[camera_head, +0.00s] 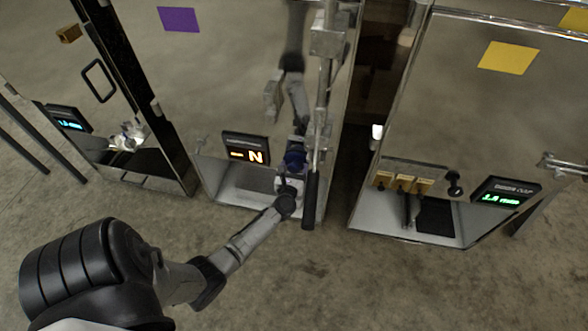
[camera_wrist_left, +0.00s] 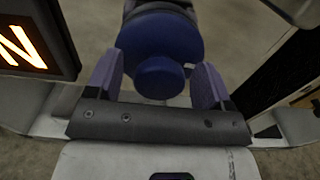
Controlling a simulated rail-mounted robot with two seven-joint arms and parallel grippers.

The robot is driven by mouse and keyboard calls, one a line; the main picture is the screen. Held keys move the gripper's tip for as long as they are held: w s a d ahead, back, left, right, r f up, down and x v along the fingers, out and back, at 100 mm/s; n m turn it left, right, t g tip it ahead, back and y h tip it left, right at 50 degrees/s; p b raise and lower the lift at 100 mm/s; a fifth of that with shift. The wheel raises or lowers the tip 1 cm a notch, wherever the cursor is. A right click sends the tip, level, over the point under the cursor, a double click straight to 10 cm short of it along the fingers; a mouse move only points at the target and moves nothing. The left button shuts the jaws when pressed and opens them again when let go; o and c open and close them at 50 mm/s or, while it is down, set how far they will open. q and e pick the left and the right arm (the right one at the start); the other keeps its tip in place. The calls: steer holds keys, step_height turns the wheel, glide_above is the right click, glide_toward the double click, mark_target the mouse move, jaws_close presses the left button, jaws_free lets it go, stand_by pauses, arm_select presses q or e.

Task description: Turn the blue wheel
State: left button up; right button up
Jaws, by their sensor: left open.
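The blue wheel (camera_head: 295,159) is on the front of the middle aluminium trailer, right of an orange-lit display. In the left wrist view the blue wheel (camera_wrist_left: 160,50) is large and close, with a round blue hub facing me. My left gripper (camera_head: 291,178) is at the wheel, partly covering it. In the left wrist view my left gripper (camera_wrist_left: 155,85) is open, one finger on each side of the hub. I cannot tell whether the fingers touch it. My right gripper is not in view.
The orange-lit display (camera_head: 246,149) is close left of the wheel; it also shows in the left wrist view (camera_wrist_left: 30,42). A dark vertical handle (camera_head: 311,200) is just right of my gripper. Another trailer (camera_head: 420,205) with a green display (camera_head: 505,193) stands to the right, across a gap.

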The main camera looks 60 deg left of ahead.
arm_select(q)
steer(key=shift+w+a, duration=0.1)
steer(key=shift+c, duration=0.2)
steer(key=c, duration=0.9)
steer(key=shift+o, duration=0.2)
